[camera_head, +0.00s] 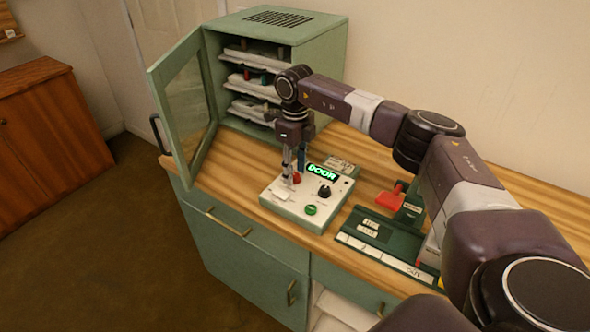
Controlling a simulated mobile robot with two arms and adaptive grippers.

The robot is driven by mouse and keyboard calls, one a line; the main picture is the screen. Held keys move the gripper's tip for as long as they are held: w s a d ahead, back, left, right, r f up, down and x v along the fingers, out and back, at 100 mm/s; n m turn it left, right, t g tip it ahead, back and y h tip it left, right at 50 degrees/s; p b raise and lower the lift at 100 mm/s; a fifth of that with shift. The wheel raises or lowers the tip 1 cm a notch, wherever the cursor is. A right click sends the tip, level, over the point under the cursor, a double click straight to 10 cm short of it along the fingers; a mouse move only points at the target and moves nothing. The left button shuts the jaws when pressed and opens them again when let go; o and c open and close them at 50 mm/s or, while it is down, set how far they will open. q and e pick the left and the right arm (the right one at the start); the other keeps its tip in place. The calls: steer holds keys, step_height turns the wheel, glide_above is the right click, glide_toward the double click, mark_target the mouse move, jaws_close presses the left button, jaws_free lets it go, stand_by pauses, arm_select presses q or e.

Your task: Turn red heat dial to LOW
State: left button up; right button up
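The red heat dial (296,178) sits at the left of a pale control box (285,210) on the wooden counter. My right gripper (291,175) points down at the dial, its fingertips at or just above it. The fingers partly cover the dial, so its pointer and setting cannot be read. I cannot tell whether the fingers touch it or are closed on it. The box's lit display (321,172) reads "DOOR" in green. My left gripper is out of view.
A black knob (325,191) and a green button (310,210) are on the box, close to the dial. The green cabinet (325,58) behind has its glass door (187,110) open at left. A dark green stand with a red part (390,200) is at right.

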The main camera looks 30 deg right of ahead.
mark_target(295, 174)
step_height(295, 174, up, 12)
stand_by(0.5)
stand_by(0.4)
